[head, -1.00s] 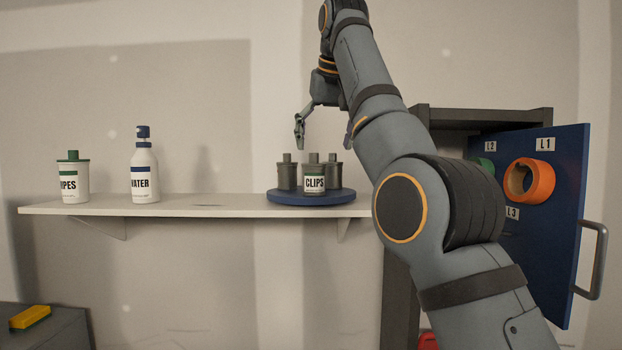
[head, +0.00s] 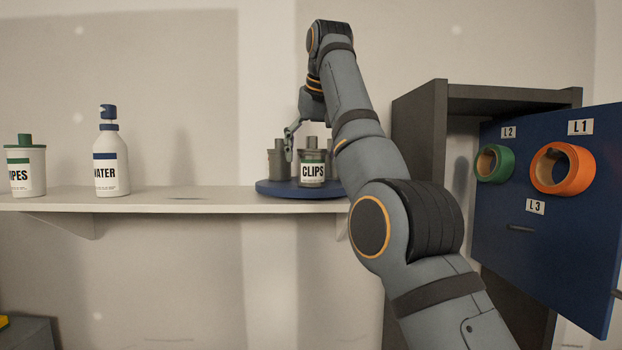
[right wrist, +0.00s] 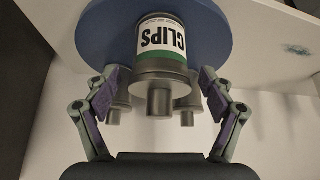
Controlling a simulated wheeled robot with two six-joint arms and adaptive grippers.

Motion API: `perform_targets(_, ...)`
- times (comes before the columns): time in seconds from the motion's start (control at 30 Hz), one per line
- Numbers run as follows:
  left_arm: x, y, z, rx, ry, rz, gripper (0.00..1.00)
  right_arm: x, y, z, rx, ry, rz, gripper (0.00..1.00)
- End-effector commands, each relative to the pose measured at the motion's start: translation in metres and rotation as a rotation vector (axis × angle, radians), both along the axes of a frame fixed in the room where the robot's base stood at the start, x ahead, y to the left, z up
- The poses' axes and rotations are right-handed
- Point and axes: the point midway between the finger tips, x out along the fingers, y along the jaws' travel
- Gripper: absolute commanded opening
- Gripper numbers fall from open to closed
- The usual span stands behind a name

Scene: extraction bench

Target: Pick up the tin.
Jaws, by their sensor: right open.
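The tin labelled CLIPS (head: 312,172) stands upright at the front of a round blue turntable (head: 270,188) on the white shelf. It is grey with a white and green label and a knobbed lid. In the right wrist view the tin (right wrist: 160,62) appears upside down, between and beyond the two fingers. My right gripper (head: 291,146) is open, at about knob height in the head view; its fingers (right wrist: 158,88) stand apart on both sides in the right wrist view. I cannot tell whether they touch anything. My left gripper is not in view.
Two similar grey tins (head: 279,160) stand behind on the turntable, one mostly hidden. A WATER bottle (head: 111,170) and a WIPES tub (head: 28,172) stand left on the shelf (head: 200,204). An open blue cabinet door (head: 550,240) with green and orange rolls is at right.

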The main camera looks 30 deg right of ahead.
Motion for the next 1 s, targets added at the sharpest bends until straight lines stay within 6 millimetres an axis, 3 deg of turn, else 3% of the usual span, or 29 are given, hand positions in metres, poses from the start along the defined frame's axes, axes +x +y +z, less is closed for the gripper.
perform_targets(0.07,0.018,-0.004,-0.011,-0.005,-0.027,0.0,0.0,0.006,-0.003,-0.02,0.0,0.001,-0.001,0.83)
perform_targets(0.17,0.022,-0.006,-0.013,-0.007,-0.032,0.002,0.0,0.013,-0.007,-0.031,-0.001,0.0,-0.001,0.83)
perform_targets(0.4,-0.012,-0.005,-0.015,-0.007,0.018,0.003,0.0,0.019,-0.008,-0.038,0.0,-0.001,0.0,0.83)
perform_targets(0.5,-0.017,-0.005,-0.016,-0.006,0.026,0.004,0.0,0.019,-0.008,-0.038,0.0,-0.001,0.0,0.81)
perform_targets(1.0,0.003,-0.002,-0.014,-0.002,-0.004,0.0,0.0,0.018,-0.008,-0.038,0.0,-0.001,0.0,0.13)
